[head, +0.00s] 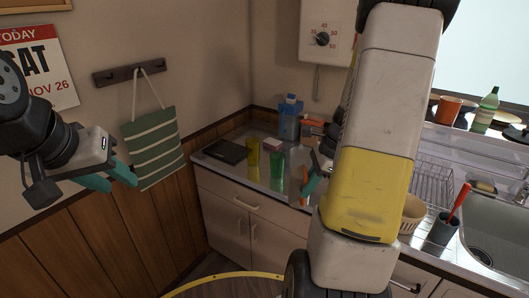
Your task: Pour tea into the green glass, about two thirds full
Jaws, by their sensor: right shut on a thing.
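The green glass (277,170) stands upright on the counter near its front edge, in the middle of the head view. Its fill level is too small to tell. My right gripper (314,182), with teal fingers, is just right of the glass. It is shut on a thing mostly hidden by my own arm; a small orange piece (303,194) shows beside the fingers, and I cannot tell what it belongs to. No tea stream is visible. My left gripper (110,181) is open and empty at the left, in front of the wall, far from the counter.
A yellow glass (252,152) stands left of the green one, with a pink-topped item (272,147) behind. A black flat object (224,151) lies at the left end. Dish rack (433,182) and sink (492,225) are right.

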